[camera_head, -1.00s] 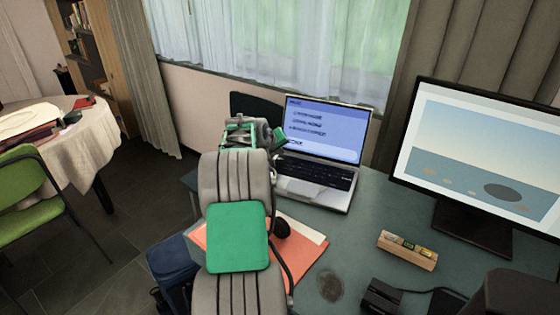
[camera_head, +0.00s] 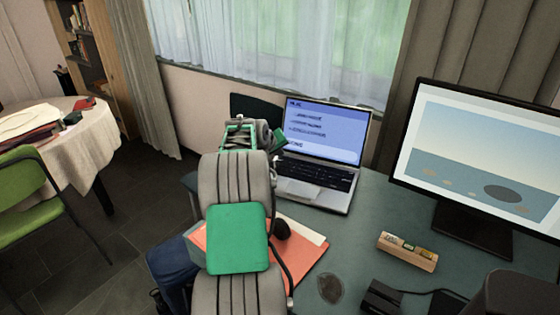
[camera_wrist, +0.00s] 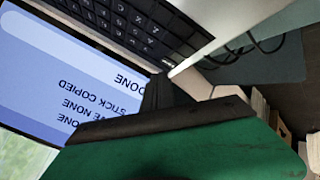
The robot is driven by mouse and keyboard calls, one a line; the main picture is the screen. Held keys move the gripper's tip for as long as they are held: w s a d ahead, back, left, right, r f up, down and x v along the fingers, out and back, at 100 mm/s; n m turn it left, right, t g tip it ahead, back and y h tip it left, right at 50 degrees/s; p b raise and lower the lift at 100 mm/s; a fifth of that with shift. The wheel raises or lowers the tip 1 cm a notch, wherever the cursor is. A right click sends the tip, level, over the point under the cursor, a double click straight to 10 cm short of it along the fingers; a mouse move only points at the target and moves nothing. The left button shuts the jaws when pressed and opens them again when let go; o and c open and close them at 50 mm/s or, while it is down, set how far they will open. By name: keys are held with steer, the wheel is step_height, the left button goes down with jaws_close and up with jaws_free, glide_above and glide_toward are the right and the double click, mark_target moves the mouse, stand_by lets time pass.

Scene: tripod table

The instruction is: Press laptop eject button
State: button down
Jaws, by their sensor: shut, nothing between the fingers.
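The laptop (camera_head: 312,190) stands open on the desk, its screen (camera_head: 320,133) lit blue with lines of text. In the wrist view the laptop appears upside down, with the screen (camera_wrist: 50,65) at left, the keyboard (camera_wrist: 140,22) at top and the silver side edge (camera_wrist: 215,22). Readable words there include "STICK COPIED", "NONE" and "DONE". My gripper (camera_wrist: 163,92) is shut and empty, its dark tip in front of the laptop's side edge near the screen's lower corner. Contact cannot be told. I cannot make out an eject button. In the head view my arm hides the gripper tip.
A monitor (camera_head: 480,150) stands at right on the desk (camera_head: 345,255). A wooden block with small items (camera_head: 408,250) lies before it. An orange folder (camera_head: 305,250) lies under my arm. Dark cables (camera_wrist: 245,48) run beside the laptop in the wrist view.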

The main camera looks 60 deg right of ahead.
stand_by(0.7)
steer(key=shift+f, duration=0.45)
steer(key=shift+f+b, duration=0.3)
steer(key=shift+b, duration=0.05)
stand_by(0.5)
steer(key=shift+r+p, duration=0.45)
steer(key=shift+r, duration=0.3)
steer(key=shift+r+p, duration=1.6)
steer(key=shift+r, duration=0.9)
